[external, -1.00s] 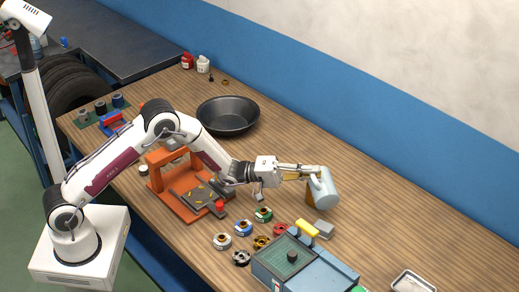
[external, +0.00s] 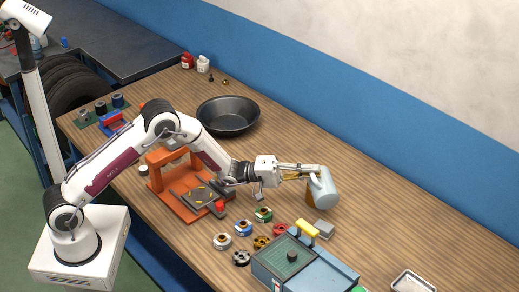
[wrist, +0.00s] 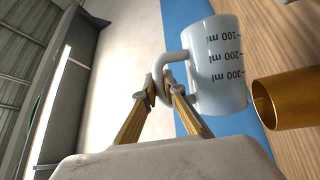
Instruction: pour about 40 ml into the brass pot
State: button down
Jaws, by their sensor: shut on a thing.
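My gripper (external: 315,171) is shut on the handle of a pale blue-white measuring jug (external: 326,188). In the wrist view the jug (wrist: 218,65) shows dark marks of 100, 200 and 300 ml, and my fingertips (wrist: 166,88) grip its handle. The jug is tipped well over, with its rim end toward the brass pot. The brass pot (external: 311,198) is mostly hidden behind the jug in the external view. In the wrist view the pot (wrist: 290,100) stands close to the jug's rim, with a gap visible between them.
A grey block (external: 324,228) and several coloured spools (external: 263,214) lie near the pot. An orange press (external: 180,190) and a black pan (external: 228,116) are to the left. The table behind the jug is clear.

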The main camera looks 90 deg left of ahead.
aim_at(314, 179)
jog(key=d+m, duration=0.1)
jog(key=d+m+g, duration=0.1)
jog(key=d+m, duration=0.1)
jog(key=m, duration=0.1)
jog(key=shift+w+r+g+h, duration=0.15)
jog(key=shift+w+g+h, duration=0.15)
jog(key=shift+g, duration=0.1)
jog(key=shift+d+m, duration=0.15)
jog(key=shift+m, duration=0.15)
